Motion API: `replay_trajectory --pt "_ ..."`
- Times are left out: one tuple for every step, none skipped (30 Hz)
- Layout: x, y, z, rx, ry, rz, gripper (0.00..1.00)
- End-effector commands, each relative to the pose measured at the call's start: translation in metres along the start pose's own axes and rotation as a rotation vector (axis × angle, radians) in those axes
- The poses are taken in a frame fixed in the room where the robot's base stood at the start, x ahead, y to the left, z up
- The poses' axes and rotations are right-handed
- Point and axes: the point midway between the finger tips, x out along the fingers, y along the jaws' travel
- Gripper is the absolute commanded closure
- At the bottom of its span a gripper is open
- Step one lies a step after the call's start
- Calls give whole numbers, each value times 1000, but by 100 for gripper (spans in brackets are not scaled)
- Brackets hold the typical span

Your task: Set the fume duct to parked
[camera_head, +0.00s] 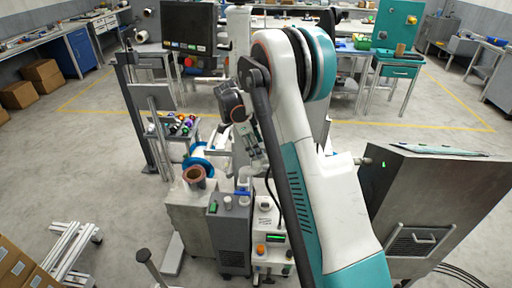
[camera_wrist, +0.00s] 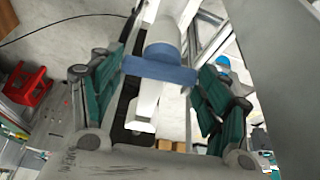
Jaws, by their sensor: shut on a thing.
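The fume duct, a white jointed tube with a blue collar (camera_wrist: 160,70), runs down the middle of the wrist view. My gripper (camera_wrist: 161,77) has its teal-padded fingers on both sides of the blue collar and is shut on it. The tube's white lower end (camera_wrist: 141,116) shows below the collar. In the head view my gripper (camera_head: 257,148) hangs above the machines at the centre. My own arm covers much of this area there, so I cannot make out the duct's full course.
A grey cabinet (camera_head: 418,205) stands close on the right. Grey machine units (camera_head: 230,235) and a white device with a green display (camera_head: 270,245) stand below my gripper. A dark monitor (camera_head: 189,27) is behind. A red stand (camera_wrist: 27,85) shows at left in the wrist view.

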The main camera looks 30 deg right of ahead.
Motion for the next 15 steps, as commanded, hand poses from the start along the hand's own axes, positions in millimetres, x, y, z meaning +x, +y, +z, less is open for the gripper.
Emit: replay_trajectory --pt "0 0 1 5 -2 2 73" --pt "0 0 1 7 -2 3 73" --pt "0 0 1 9 -2 3 73" --pt "0 0 1 10 -2 4 73" --pt "0 0 1 11 -2 4 73" --pt "0 0 1 11 -2 4 73" --pt "0 0 1 11 -2 4 73" --pt "0 0 1 11 -2 4 73" --pt "0 0 1 11 -2 4 73" --pt "0 0 1 11 -2 4 73" --pt "0 0 1 11 -2 4 73" --pt "0 0 1 11 -2 4 73" --pt "0 0 1 11 -2 4 73" --pt "0 0 1 11 -2 4 73" --pt "0 0 1 10 -2 4 23"
